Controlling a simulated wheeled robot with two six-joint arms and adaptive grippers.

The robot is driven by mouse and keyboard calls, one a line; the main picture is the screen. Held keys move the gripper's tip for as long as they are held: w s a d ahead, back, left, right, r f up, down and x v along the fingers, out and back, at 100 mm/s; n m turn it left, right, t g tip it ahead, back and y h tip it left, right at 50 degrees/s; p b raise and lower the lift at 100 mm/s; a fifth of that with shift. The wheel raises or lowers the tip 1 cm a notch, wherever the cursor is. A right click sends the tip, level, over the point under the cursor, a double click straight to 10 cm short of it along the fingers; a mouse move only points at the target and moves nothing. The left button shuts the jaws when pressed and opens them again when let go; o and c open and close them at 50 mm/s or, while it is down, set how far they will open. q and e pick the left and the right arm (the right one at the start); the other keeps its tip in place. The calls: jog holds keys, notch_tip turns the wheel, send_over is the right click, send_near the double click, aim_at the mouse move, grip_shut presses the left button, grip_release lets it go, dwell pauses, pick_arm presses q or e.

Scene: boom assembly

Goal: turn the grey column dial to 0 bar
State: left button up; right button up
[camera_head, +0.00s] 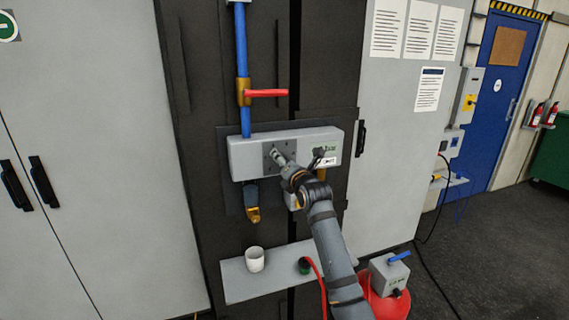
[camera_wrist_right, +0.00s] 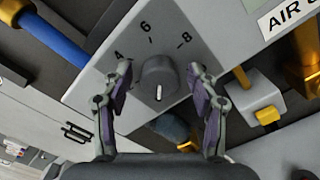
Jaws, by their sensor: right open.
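The grey column dial (camera_wrist_right: 158,78) shows in the wrist view as a round knob on a light grey panel. Numbers 4, 6 and 8 are visible around its upper side; the other marks are hidden or out of view. A white line on the knob lies on its lower side in the picture, away from these numbers. My right gripper (camera_head: 279,157) is in front of the grey box (camera_head: 245,158) in the head view and hides most of the dial there. In the wrist view its open fingers stand either side of the knob, with gaps. My left gripper is not in view.
A blue pipe with a red-handled valve (camera_head: 266,93) rises above the box. A brass spout (camera_head: 253,214) hangs below it. A shelf (camera_head: 238,279) holds a white cup (camera_head: 254,259). A yellow part (camera_wrist_right: 267,115) sits right of the dial.

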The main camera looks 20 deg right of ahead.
jog(key=s, duration=1.2)
jog(key=shift+d, duration=0.2)
